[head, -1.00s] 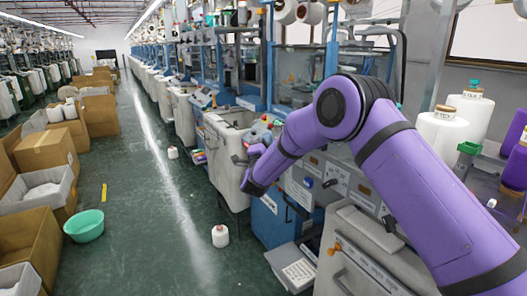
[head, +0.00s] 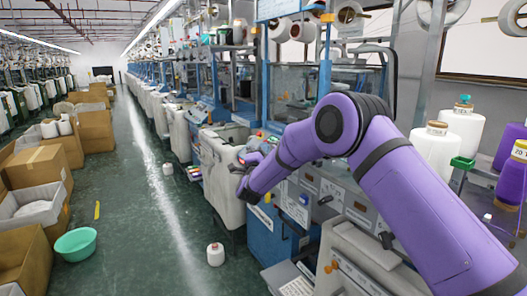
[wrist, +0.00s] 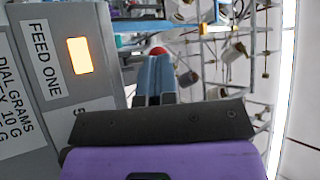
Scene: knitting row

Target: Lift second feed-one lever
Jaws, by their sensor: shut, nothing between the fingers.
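The panel with the FEED ONE label (wrist: 42,58) and a lit orange window (wrist: 79,56) fills the left of the wrist view. My gripper (wrist: 157,76) is shut and empty, with its fingers beside this panel. A small red rounded thing (wrist: 157,51) shows just beyond the fingertips; I cannot tell whether it is a lever knob or whether they touch. In the head view my forearm ends at the front of the machine row, and the fingers there are hard to make out. A black lever-like handle (head: 325,200) sticks out from a grey machine front; which lever is second is unclear.
Grey bins (head: 222,170) and a blue cabinet (head: 268,232) stand close by my arm. A white cone (head: 215,254) and a green basin (head: 75,243) are on the floor. Cardboard boxes (head: 37,168) line the left. The aisle between is mostly clear.

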